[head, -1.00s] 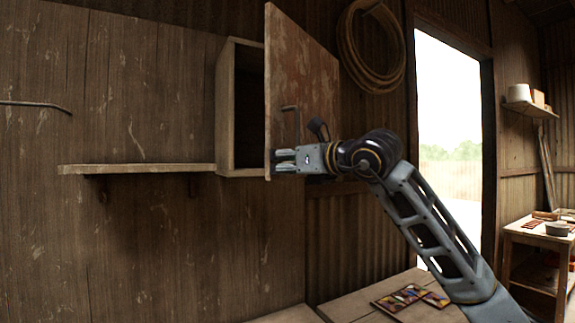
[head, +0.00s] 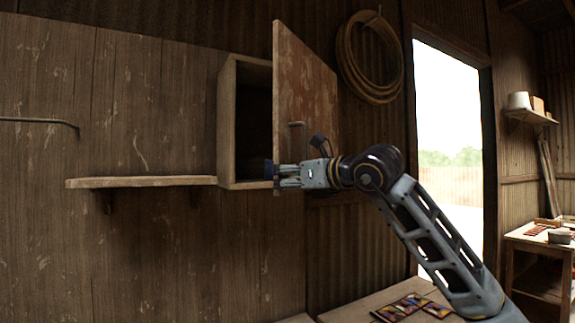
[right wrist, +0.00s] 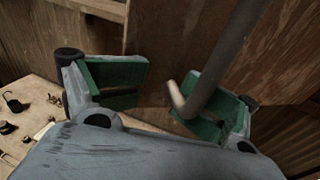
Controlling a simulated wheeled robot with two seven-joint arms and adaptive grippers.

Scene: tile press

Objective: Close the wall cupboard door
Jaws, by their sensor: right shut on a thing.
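The wall cupboard (head: 227,125) hangs on the wooden wall, with its dark inside partly showing. Its worn brown door (head: 303,80) stands open, swung out towards me. My right gripper (head: 283,176) is at the lower part of the door's near edge. In the right wrist view a grey bar handle (right wrist: 228,60) runs down between the green-padded fingers of my right gripper (right wrist: 165,103), close to the right finger. The gripper is shut on this handle, though a gap shows beside the left finger. My left gripper is not in view.
A wall shelf (head: 140,182) joins the cupboard's lower left side. A coiled hose (head: 348,70) hangs right of the door. A bench (head: 352,304) with coloured tiles (head: 408,306) stands below. A bright doorway (head: 447,110) is at the right.

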